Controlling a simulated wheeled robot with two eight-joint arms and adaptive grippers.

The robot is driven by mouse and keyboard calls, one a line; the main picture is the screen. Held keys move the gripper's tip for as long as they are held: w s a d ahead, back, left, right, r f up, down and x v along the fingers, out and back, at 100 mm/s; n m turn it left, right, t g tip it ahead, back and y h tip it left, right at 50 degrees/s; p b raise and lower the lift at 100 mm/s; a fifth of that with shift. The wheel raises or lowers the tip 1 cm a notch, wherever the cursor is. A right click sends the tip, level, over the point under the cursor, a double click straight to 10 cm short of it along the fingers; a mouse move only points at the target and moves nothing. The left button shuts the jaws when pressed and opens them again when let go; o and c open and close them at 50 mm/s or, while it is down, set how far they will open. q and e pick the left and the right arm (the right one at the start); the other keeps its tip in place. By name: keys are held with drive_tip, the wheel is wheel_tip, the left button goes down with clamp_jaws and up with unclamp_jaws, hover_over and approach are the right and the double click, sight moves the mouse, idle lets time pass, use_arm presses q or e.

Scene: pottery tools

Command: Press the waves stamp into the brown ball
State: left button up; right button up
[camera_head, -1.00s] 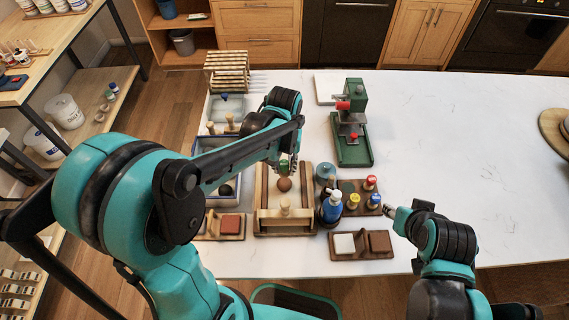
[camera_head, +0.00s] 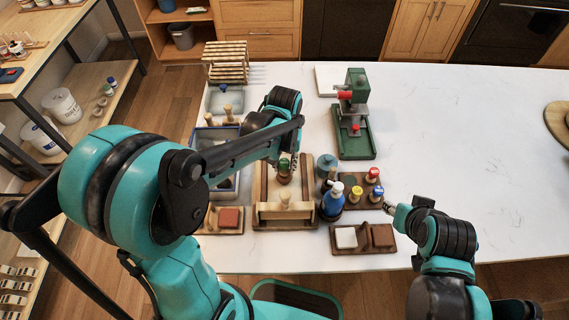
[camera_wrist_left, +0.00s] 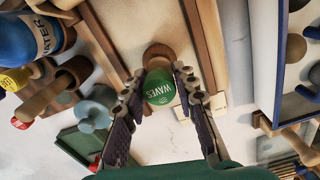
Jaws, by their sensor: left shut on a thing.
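The waves stamp has a green cap marked WAVES (camera_wrist_left: 160,90) in the left wrist view; the cap also shows in the head view (camera_head: 284,163). My left gripper (camera_wrist_left: 160,98) is shut on it over the wooden tray (camera_head: 262,190). A brown rounded form, seemingly the brown ball (camera_wrist_left: 158,53), shows just past the cap. In the head view the brown ball (camera_head: 284,179) is right below the stamp and partly covered. I cannot tell whether the two touch. My right gripper (camera_head: 388,207) is over the table, right of the stamp rack, too small to read.
A blue water bottle (camera_head: 332,201) and a rack of capped stamps (camera_head: 363,204) stand close right of the tray. A green press (camera_head: 355,130) is behind. A blue-edged bin (camera_head: 205,135) lies left.

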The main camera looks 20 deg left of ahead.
use_arm(q)
drive_tip(key=shift+f+b, duration=0.4)
drive_tip(key=shift+f, duration=0.15)
drive_tip(key=shift+r, duration=0.15)
idle(0.5)
drive_tip(key=shift+r+p, duration=2.35)
drive_tip(key=shift+r, duration=0.6)
drive_tip(key=shift+f, duration=0.1)
drive_tip(key=shift+f+b, duration=2)
drive_tip(key=shift+f, duration=0.35)
drive_tip(key=shift+f+b, duration=0.5)
drive_tip(key=shift+f, duration=0.1)
drive_tip(key=shift+r, duration=0.1)
